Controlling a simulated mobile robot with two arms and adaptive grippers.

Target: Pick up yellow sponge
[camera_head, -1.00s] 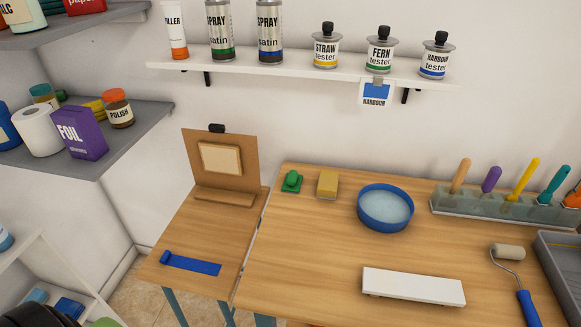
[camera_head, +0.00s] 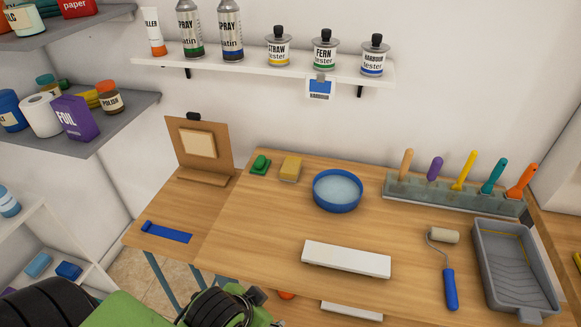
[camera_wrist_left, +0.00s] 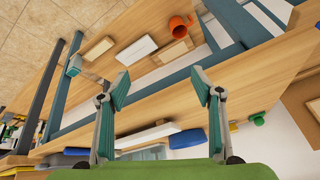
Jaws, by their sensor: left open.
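The yellow sponge (camera_head: 291,168) lies at the back of the wooden table, between a green item (camera_head: 260,165) and a blue bowl of water (camera_head: 337,190). In the left wrist view a small yellow block that looks like the sponge (camera_wrist_left: 233,126) shows near the green item, beyond my fingers. My left arm comes in at the bottom left of the head view, where its fingertips cannot be made out. My left gripper (camera_wrist_left: 160,85) is open and empty, well away from the sponge. My right gripper is not in view.
A white board (camera_head: 346,260) lies near the front edge. A paint roller (camera_head: 447,275), grey tray (camera_head: 515,268) and brush rack (camera_head: 455,196) stand at the right. An easel board (camera_head: 205,150) stands left. An orange mug (camera_wrist_left: 180,27) sits below the tabletop. The table's middle is clear.

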